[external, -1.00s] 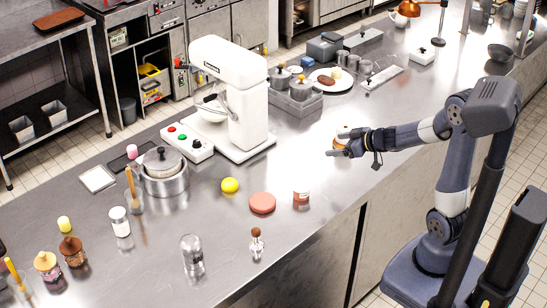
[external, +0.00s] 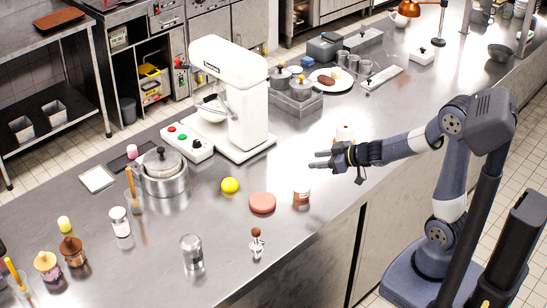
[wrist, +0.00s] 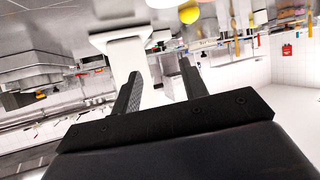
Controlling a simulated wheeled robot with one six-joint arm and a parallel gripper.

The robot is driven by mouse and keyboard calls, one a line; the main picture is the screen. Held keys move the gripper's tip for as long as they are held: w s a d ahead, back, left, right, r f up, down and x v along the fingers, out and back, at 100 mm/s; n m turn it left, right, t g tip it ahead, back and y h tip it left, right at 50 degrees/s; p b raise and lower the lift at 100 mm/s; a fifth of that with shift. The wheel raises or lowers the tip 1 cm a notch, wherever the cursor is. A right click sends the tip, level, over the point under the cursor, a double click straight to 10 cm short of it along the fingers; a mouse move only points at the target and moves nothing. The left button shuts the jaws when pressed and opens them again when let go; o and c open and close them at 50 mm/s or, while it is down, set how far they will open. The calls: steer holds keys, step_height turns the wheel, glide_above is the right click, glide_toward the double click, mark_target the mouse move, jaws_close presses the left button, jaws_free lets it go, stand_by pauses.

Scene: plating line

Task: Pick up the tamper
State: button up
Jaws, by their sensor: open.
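The tamper (external: 257,243), with a brown knob and a metal base, stands upright near the counter's front edge in the external view. My gripper (external: 316,160) is open and empty above the counter, up and to the right of the tamper and well apart from it. Its two fingers also show spread apart in the wrist view (wrist: 158,80), with nothing between them. I cannot make out the tamper in the wrist view.
A red disc (external: 262,203), a yellow ball (external: 230,185) and a glass shaker (external: 192,251) are nearby. A white stand mixer (external: 247,110) stands behind. Counter right of the tamper is clear.

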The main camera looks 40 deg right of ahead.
steer(key=s+a+f+n+y+b, duration=0.2)
steer(key=a+f+b, duration=0.15)
steer(key=a, duration=0.95)
steer(key=n+g+y+b, duration=0.2)
steer(key=g+b, duration=0.1)
glide_toward(251, 244)
steer(key=shift+w+r+p+x, duration=0.1)
steer(key=shift+r+p+x, duration=0.2)
steer(key=shift+x, duration=1.3)
steer(key=shift+w+r+p+x, duration=0.1)
steer(key=shift+p+x, duration=0.25)
steer(key=shift+x, duration=1.2)
steer(key=shift+r+p+x, duration=0.2)
steer(key=shift+p+x, duration=0.15)
steer(key=shift+x, duration=1.25)
steer(key=shift+a, duration=0.15)
steer(key=shift+t, duration=0.3)
jaws_close()
